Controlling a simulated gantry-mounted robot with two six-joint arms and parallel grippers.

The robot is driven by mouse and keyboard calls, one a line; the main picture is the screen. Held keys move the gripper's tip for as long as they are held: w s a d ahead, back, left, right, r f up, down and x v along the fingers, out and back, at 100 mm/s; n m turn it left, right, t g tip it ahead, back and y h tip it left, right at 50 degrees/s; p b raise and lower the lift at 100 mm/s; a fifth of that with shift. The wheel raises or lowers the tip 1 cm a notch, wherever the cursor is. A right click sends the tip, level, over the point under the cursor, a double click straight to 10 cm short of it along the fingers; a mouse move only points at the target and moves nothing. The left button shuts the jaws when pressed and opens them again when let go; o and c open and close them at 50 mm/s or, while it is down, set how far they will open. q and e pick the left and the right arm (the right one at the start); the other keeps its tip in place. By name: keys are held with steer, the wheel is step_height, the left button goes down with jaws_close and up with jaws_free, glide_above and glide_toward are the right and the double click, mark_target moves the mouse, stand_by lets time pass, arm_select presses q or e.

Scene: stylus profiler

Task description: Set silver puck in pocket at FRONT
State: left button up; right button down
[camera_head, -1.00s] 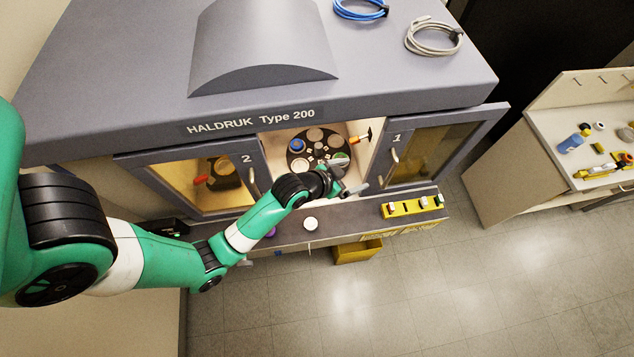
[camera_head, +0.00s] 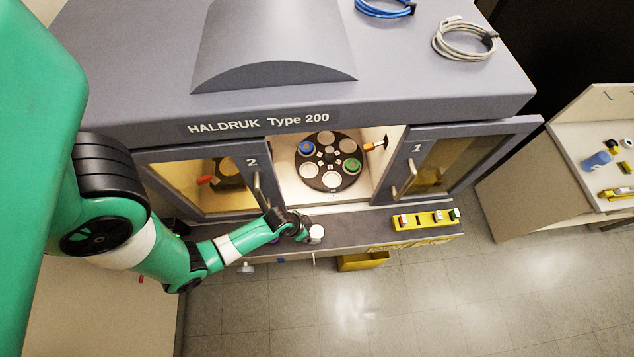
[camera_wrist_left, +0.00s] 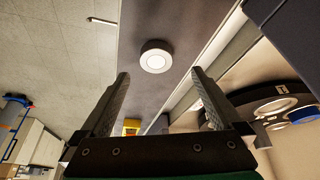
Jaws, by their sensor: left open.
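The silver puck (camera_head: 316,234), a round disc with a pale top, sits on the grey ledge (camera_head: 365,226) in front of the open chamber. In the left wrist view the puck (camera_wrist_left: 155,57) lies ahead, between the lines of the two fingers. My left gripper (camera_wrist_left: 160,75) is open and empty, with the puck just beyond its fingertips. In the head view the left gripper (camera_head: 307,229) is beside the puck. The black turntable (camera_head: 328,161) inside the chamber has several round pockets. Its front pocket (camera_head: 331,179) looks pale. My right gripper is not in view.
A blue-ringed item (camera_head: 307,147) and a green-ringed item (camera_head: 350,165) are on the turntable. Door 2 (camera_head: 205,180) and door 1 (camera_head: 445,160) stand either side of the opening. A yellow rack (camera_head: 425,220) holds small items at the ledge's right.

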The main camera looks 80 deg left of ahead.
mark_target(317, 231)
arm_select(q)
steer(key=x, duration=0.1)
steer(key=b+x, duration=0.1)
steer(key=x, duration=0.3)
steer(key=shift+d+f, duration=0.15)
steer(key=shift+d, duration=0.15)
steer(key=c, duration=1.5)
